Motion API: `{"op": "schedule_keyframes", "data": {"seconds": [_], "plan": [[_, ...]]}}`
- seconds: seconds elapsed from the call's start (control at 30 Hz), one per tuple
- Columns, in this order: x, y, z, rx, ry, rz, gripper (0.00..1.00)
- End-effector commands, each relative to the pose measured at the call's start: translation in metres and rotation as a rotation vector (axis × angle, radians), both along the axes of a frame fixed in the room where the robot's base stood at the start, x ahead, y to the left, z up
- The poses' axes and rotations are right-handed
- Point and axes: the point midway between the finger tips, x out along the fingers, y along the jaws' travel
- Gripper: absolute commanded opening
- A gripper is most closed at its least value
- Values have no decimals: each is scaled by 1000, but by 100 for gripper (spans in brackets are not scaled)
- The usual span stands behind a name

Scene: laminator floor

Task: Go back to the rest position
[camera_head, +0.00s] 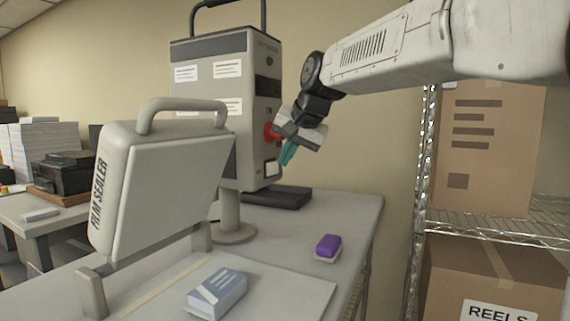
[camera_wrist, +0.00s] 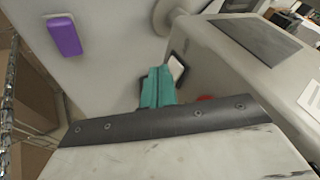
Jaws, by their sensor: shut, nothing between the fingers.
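My gripper (camera_head: 287,153) has teal fingers and hangs in the air over the table, close to the right side of the grey control box (camera_head: 208,110). In the wrist view the teal fingers (camera_wrist: 158,86) are together with nothing between them. A red button (camera_head: 270,131) and a white switch (camera_head: 271,168) are on the box's right side, next to my gripper. In the wrist view the red button (camera_wrist: 205,98) is partly hidden behind my wrist. I cannot tell whether the fingers touch the box.
The open film sealer (camera_head: 160,190) stands on the table (camera_head: 350,215) at the left. A blue-and-white box (camera_head: 216,293) and a purple block (camera_head: 328,246) lie on the table. A wire shelf (camera_head: 500,232) with cartons stands at the right. A printer (camera_head: 62,174) is at the far left.

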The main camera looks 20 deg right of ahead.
Motion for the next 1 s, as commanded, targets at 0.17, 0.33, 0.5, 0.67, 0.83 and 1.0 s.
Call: {"op": "schedule_keyframes", "data": {"seconds": [0.17,0.33,0.5,0.67,0.83,1.0], "plan": [[-24,-8,31,-2,0,-13,0],[-37,-6,48,-2,3,-14,0],[-42,-4,54,-2,5,-11,0],[-46,-4,44,-40,24,35,0],[-91,-12,-24,-141,157,140,0],[-190,-24,-102,-251,307,277,0]]}}
